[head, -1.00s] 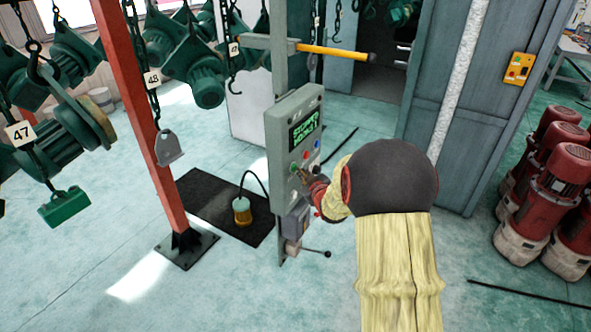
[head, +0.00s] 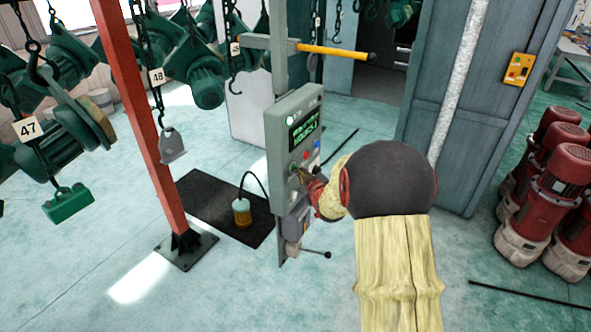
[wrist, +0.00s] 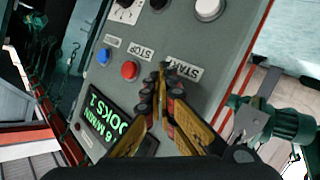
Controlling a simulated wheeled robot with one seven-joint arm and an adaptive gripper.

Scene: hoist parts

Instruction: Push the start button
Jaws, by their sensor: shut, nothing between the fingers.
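The grey control panel (head: 279,150) stands on a post in the middle of the head view. In the wrist view my gripper (wrist: 162,74) reaches the panel beside the START label (wrist: 183,69) and hides the button. I cannot tell exact contact or button depth. The display (wrist: 112,125) shows green text, seemingly a speed and a hook count.
The red stop button (wrist: 129,70) and a blue button (wrist: 104,55) sit close to my fingers. A red post (head: 150,120) and hanging green hoists (head: 205,85) are at left; red motors (head: 560,165) stand at right.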

